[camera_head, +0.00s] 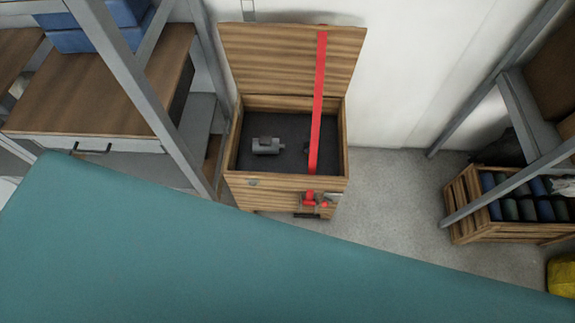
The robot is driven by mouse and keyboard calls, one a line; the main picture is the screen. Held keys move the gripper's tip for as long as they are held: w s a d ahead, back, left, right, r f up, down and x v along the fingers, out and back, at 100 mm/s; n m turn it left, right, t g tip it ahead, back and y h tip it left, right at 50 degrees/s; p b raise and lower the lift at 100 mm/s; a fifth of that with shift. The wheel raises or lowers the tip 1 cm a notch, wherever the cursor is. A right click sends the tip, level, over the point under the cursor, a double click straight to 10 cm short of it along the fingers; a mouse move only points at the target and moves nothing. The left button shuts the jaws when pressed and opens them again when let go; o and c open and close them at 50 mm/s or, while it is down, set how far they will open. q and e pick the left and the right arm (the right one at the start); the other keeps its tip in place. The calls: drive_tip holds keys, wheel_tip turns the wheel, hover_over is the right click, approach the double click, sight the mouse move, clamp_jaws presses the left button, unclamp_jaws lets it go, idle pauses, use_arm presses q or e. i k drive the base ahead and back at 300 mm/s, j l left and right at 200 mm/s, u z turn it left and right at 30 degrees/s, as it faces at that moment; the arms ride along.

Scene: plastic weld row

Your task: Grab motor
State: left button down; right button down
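A small grey motor (267,146) lies on the dark floor of an open wooden box (240,184), left of the middle. The box lid (275,55) is raised and leans back by the wall. A red strap (319,110) runs from the top of the lid down into the right part of the box. A small dark item by the strap's left side is partly hidden. Neither of my grippers is in view.
A teal surface (200,255) fills the foreground. A wooden desk (100,90) with blue boxes (95,30) stands left behind grey metal posts. A slatted crate (480,233) of rolled items stands right. Grey floor (390,200) is clear between box and crate.

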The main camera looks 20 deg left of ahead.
sight(265, 146)
drive_tip(key=i+l+u, duration=0.2)
drive_tip(key=l, duration=0.2)
drive_tip(key=l+u, duration=0.2)
drive_tip(key=l, duration=0.2)
drive_tip(key=i+l+u, duration=0.2)
drive_tip(key=l, duration=0.25)
drive_tip(key=k+j, duration=0.05)
drive_tip(key=k, duration=0.05)
